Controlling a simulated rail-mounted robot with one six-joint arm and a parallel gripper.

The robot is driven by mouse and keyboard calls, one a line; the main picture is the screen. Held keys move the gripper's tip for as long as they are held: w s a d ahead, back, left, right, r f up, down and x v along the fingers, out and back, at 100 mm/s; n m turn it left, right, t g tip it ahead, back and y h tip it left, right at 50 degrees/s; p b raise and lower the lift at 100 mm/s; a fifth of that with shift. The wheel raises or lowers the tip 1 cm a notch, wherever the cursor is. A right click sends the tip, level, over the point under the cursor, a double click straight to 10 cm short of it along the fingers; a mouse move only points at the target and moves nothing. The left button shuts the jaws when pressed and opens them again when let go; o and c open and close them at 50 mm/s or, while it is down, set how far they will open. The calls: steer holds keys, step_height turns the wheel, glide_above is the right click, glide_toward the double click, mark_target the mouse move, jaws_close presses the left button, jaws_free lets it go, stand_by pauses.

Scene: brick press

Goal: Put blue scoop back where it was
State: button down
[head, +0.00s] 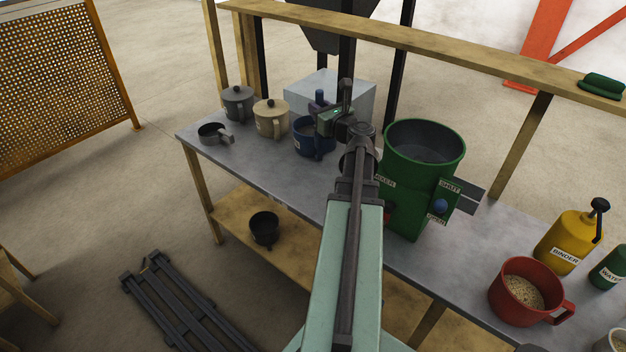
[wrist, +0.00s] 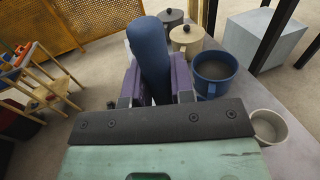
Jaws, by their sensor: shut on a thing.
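My gripper (head: 325,112) is shut on a blue, rounded, upright piece that looks like the handle of the blue scoop (head: 319,96). In the wrist view the blue scoop (wrist: 149,58) stands up between the purple fingers (wrist: 156,84); its lower part is hidden. The blue pot (head: 306,147) stands open on the bench, just below and left of my gripper, with brownish contents. It also shows in the wrist view (wrist: 210,88), right of the fingers. I cannot tell whether the scoop touches the pot.
A beige lidded pot (head: 270,121), a grey lidded pot (head: 238,105) and a grey scoop (head: 211,134) stand to the left. A pale cup (wrist: 268,127) is close by in the wrist view. The green mixer (head: 410,170) stands right of my arm; a grey block (head: 350,88) is behind.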

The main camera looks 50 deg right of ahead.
steer(key=shift+w+d, duration=0.15)
steer(key=shift+f, duration=0.1)
step_height(320, 180, down, 20)
steer(key=b, duration=2)
steer(key=shift+s+b, duration=0.3)
steer(key=c, duration=1)
jaws_free()
